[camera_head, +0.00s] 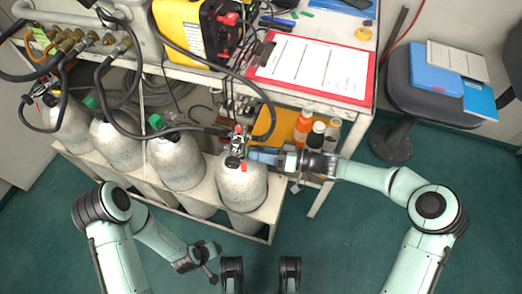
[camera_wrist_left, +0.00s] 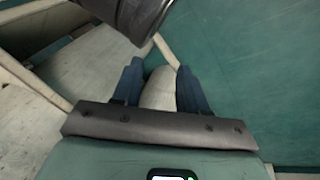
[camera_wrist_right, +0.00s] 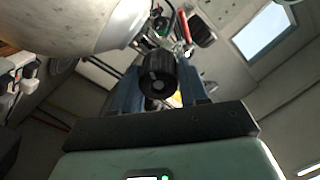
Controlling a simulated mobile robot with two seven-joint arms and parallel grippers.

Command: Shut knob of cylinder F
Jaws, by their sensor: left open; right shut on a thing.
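Several grey gas cylinders stand in a row in a cream rack. I cannot read a letter F on any of them. My right gripper (camera_head: 252,156) is at the valve on top of the rightmost cylinder (camera_head: 243,187). In the right wrist view a black ribbed knob (camera_wrist_right: 157,75) sits between the blue fingers, and the right gripper is shut on it. The cylinder's pale body (camera_wrist_right: 75,22) fills the upper left there. My left gripper (camera_wrist_left: 158,72) is open and empty, low in front of the rack.
The rack (camera_head: 268,213) edges the cylinders. Black hoses run over the valves. A bench above holds a red clipboard (camera_head: 312,70) and a yellow case (camera_head: 190,30). Bottles (camera_head: 318,135) stand on a shelf to the right. A dark chair (camera_head: 400,90) is farther right. Green floor in front is clear.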

